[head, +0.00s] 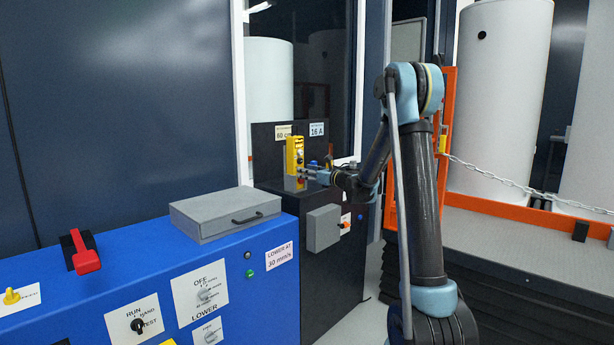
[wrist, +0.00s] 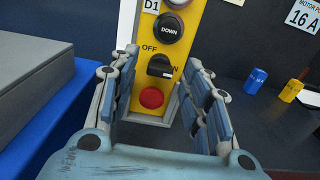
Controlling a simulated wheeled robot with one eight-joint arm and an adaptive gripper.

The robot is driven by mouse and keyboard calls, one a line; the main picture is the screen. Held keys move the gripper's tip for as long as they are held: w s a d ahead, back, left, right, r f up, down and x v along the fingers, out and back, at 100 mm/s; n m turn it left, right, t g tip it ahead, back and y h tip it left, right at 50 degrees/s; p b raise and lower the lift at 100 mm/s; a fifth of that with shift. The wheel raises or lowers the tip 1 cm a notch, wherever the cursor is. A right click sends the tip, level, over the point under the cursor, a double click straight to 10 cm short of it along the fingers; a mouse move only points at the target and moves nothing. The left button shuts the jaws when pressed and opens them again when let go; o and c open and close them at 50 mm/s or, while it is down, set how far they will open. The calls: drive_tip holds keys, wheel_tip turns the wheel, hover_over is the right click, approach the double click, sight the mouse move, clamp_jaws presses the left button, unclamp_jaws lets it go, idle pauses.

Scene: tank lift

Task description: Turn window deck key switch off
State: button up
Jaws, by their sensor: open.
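A yellow control box (head: 293,150) stands upright on the dark console by the window. In the wrist view the yellow box (wrist: 192,42) is marked D1 and carries a black DOWN button (wrist: 168,29), a black key switch (wrist: 160,66) between OFF and ON labels, and a red button (wrist: 151,97) below. The switch's bar lies roughly crosswise; which label it points to is unclear. My gripper (head: 310,174) is at the box's lower front. In the wrist view my gripper (wrist: 161,66) is open, its fingers on either side of the switch; contact with it cannot be told.
A blue console (head: 240,290) with switches and a grey case (head: 225,212) stands at front left. In the wrist view, blue (wrist: 256,80) and yellow (wrist: 291,90) pieces stand right of the box. An orange-framed gate (head: 447,110) and chain (head: 530,188) are at right.

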drive_tip(key=shift+w+a, duration=0.15)
clamp_jaws()
drive_tip(key=shift+n, duration=1.5)
unclamp_jaws()
